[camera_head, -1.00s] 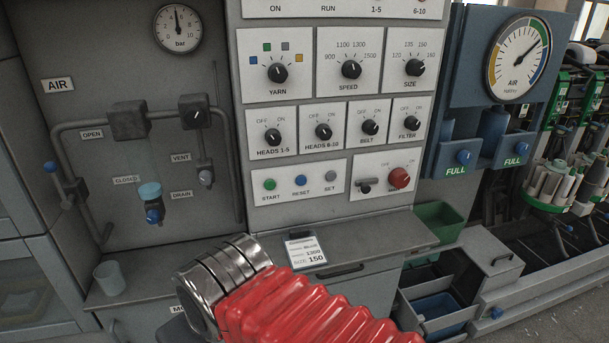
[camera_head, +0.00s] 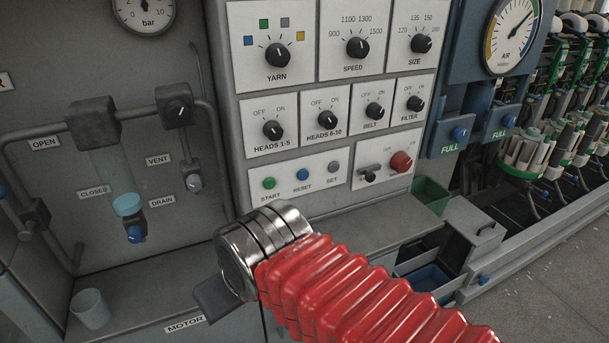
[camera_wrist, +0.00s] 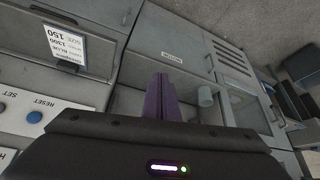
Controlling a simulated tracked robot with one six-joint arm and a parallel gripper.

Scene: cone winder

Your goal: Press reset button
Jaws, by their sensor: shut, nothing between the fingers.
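The blue reset button (camera_head: 302,174) sits on a white plate, labelled RESET, between the green start button (camera_head: 269,183) and the grey set button (camera_head: 333,167). In the wrist view the reset button (camera_wrist: 34,117) shows at the left edge, upside down beside its label. My gripper (camera_wrist: 162,97) has its purple fingers together, empty, well to the right of the button in that view, over the lower cabinet front. In the head view my red-sleeved arm is in front of and below the buttons; only a dark part of my gripper (camera_head: 214,297) shows, touching no button.
Knobs fill the panel above; a red knob (camera_head: 401,161) is to the right. A grey ledge (camera_head: 375,238) runs beneath. A cup (camera_head: 90,309) stands at lower left. Pipes and valves are at left.

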